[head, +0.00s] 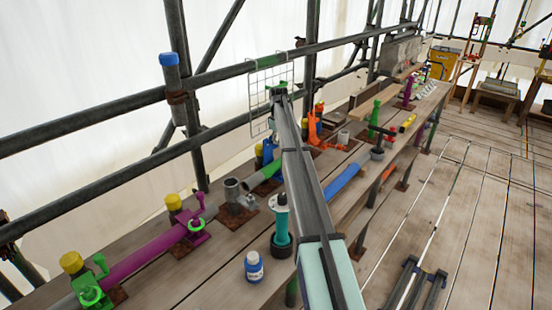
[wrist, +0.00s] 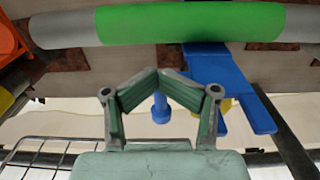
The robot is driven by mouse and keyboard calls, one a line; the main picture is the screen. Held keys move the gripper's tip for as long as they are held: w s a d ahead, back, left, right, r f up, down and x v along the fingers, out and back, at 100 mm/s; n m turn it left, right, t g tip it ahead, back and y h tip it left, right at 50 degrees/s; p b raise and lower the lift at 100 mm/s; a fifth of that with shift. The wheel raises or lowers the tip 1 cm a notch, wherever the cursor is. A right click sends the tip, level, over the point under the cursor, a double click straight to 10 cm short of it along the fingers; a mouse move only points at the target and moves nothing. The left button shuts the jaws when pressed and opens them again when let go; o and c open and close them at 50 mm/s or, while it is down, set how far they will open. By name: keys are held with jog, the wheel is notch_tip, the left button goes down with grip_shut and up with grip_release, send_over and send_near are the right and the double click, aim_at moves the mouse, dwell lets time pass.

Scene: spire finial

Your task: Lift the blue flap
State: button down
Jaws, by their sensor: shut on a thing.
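The blue flap (wrist: 212,66) shows in the wrist view as a flat blue piece below a green-banded pipe (wrist: 190,22), with a blue arm to its right. A small blue stem with a knob (wrist: 160,113) shows between my gripper's fingers. My gripper (wrist: 152,76) has its green-padded fingertips together by this blue part; it is shut on it, though the fingers hide the exact contact. In the head view the blue fixture (head: 268,152) stands left of my arm, behind the green pipe section. My gripper (head: 278,88) is above it, small and partly hidden.
A wire grid (head: 261,95) hangs near my gripper by the dark scaffold rails. An orange fixture (head: 313,127) stands to the right. The plank floor at right is mostly open.

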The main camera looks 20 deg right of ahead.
jog(key=shift+s+a+f, duration=0.15)
jog(key=shift+s, duration=0.4)
jog(key=shift+s+a+f, duration=0.15)
jog(key=shift+s, duration=0.4)
jog(key=shift+d, duration=0.1)
jog(key=shift+r, duration=0.25)
jog(key=shift+r+p, duration=0.55)
jog(key=shift+r, duration=0.35)
jog(key=shift+d+r+p, duration=0.3)
jog(key=shift+d+r, duration=0.05)
jog(key=shift+r, duration=0.5)
jog(key=shift+d+r, duration=0.1)
jog(key=shift+r, duration=0.25)
jog(key=shift+s+d+r+p, duration=0.1)
jog(key=shift+s+r+p, duration=0.1)
jog(key=shift+r+p, duration=0.45)
jog(key=shift+r, duration=0.15)
